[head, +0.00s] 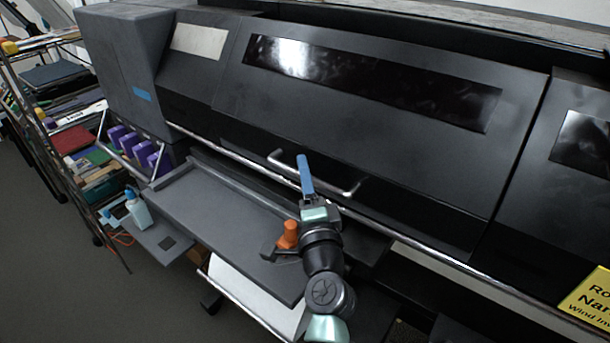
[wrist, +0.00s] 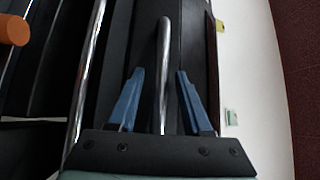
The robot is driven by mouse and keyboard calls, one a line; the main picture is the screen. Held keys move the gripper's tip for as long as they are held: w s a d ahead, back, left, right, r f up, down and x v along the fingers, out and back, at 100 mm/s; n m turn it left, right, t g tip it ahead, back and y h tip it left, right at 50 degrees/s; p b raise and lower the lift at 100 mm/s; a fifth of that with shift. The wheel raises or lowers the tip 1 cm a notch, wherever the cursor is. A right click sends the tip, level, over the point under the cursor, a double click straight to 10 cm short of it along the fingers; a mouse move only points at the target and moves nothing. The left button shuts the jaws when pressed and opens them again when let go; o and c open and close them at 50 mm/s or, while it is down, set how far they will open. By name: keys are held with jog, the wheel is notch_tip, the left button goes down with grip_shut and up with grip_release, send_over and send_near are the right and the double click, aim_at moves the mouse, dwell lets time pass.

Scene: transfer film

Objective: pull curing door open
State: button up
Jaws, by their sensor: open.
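The curing door (head: 385,140) is a wide black sloping panel with a long glossy window, and it looks closed. Its silver bar handle (head: 347,191) juts from the lower part, partly covered by my gripper in the head view. My gripper (head: 303,162) has blue fingers and stands in front of the handle. In the wrist view, my gripper (wrist: 160,74) is open, with a finger on either side of the silver handle bar (wrist: 164,50). The bar looks apart from both fingers; how deep it sits between them I cannot tell.
A long silver rail (head: 430,248) runs below the door. A grey shelf (head: 215,215) juts out at lower left, with an orange knob (head: 288,234) beside my wrist. Purple cartridges (head: 137,146), a bottle (head: 138,208) and a loaded rack (head: 75,130) stand further left.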

grip_shut()
dwell(0.3)
dwell(1.2)
